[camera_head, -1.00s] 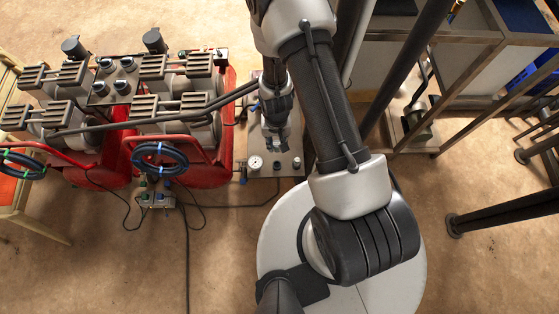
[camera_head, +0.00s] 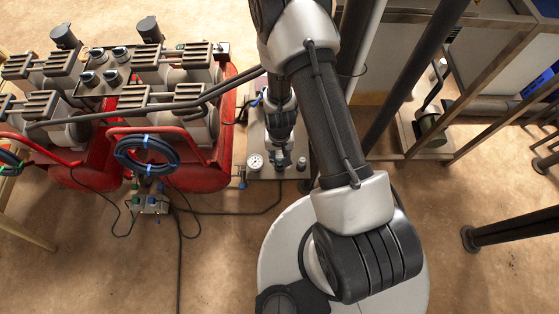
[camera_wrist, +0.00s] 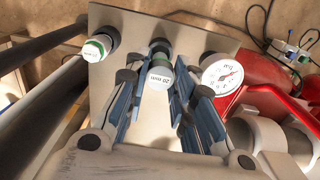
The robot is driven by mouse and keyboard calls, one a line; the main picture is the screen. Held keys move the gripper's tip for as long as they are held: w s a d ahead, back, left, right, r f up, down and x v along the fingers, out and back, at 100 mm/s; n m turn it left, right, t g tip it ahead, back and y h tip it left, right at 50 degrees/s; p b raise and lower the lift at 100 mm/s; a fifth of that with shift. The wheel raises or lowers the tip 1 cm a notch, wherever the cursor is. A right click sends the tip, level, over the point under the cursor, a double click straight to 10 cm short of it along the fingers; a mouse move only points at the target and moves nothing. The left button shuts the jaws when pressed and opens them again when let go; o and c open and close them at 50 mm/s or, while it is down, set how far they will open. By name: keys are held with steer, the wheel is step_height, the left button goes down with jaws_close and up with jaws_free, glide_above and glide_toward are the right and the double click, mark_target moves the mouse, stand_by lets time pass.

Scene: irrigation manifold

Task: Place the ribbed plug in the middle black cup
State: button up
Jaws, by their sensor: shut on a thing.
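My gripper (camera_wrist: 158,88) is shut on the ribbed plug (camera_wrist: 158,77), whose white end marked "20 mm" and green body show between the fingers in the wrist view. The middle black cup (camera_wrist: 160,44) shows as a dark rim just beyond the plug, in line with it on the grey plate (camera_wrist: 135,28). I cannot tell whether the plug is inside the cup or just above it. In the head view my gripper (camera_head: 280,158) points down over the front of the plate (camera_head: 262,174), and hides the plug and middle cup.
A pressure gauge (camera_wrist: 222,75) stands close to the right of my gripper in the wrist view. A white-ended, green-ringed fitting (camera_wrist: 97,47) stands on the left. Red-framed machinery (camera_head: 200,170) with a coiled blue hose (camera_head: 146,155) flanks the plate. Dark posts (camera_head: 410,80) rise on the right.

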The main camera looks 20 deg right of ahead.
mark_target(279, 157)
step_height(279, 157, down, 4)
steer(key=shift+r+b, duration=0.2)
steer(key=shift+b, duration=1.05)
steer(key=shift+r, duration=0.1)
steer(key=o, duration=0.3)
steer(key=shift+f, duration=0.2)
steer(key=o, duration=0.5)
steer(key=shift+r, duration=0.15)
